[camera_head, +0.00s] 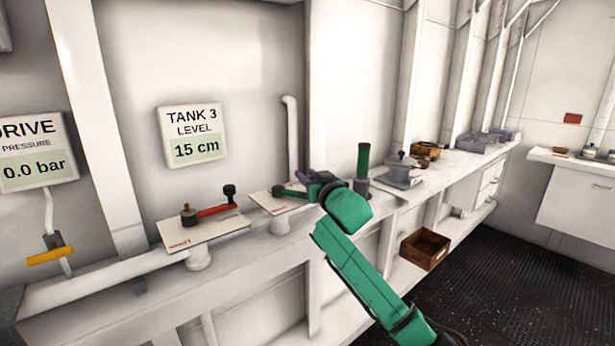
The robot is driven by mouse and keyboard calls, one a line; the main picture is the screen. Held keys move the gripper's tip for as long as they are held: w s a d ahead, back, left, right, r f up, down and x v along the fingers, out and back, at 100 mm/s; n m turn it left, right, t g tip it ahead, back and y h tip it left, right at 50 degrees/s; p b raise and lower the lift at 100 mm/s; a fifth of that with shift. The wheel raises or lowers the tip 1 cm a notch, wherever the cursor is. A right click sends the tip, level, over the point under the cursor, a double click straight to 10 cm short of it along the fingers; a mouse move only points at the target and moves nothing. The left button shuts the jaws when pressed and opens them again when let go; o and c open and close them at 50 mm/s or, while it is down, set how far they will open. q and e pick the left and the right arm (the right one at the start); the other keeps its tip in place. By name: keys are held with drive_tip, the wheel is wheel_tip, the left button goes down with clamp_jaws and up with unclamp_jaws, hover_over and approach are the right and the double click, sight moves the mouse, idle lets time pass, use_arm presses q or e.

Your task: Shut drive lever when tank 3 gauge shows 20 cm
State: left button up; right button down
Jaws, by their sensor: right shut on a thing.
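The tank 3 level gauge (194,135) on the wall reads 15 cm. The drive pressure gauge (37,152), cut off at the left edge, reads 0.0 bar. A red lever (216,211) with a black knob lies over a white plate (205,233); the plate's small red print is unreadable. To its right, a green lever (290,191) sits over a second white plate (262,200). My right gripper (310,186) is shut at the knob end of this green lever, partly hiding it. Which lever is the drive lever I cannot read. My left gripper is out of view.
A yellow-handled valve (50,255) hangs below the drive gauge. A green upright cylinder (363,160) and a grey device (400,172) stand on the ledge just right of my gripper. A wooden box (425,249) sits lower down. The dark floor (500,290) at right is clear.

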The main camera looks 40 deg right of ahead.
drive_tip(key=shift+f, duration=0.1)
drive_tip(key=shift+s+a+m+h, duration=0.25)
drive_tip(key=shift+m+h, duration=0.15)
drive_tip(key=shift+h, duration=0.2)
drive_tip(key=c, duration=0.5)
unclamp_jaws()
drive_tip(key=shift+w, duration=0.1)
drive_tip(key=shift+c, duration=0.2)
drive_tip(key=b+v, duration=0.4)
drive_tip(key=v, duration=1)
drive_tip(key=shift+s+r, duration=0.25)
drive_tip(key=shift+r, duration=0.1)
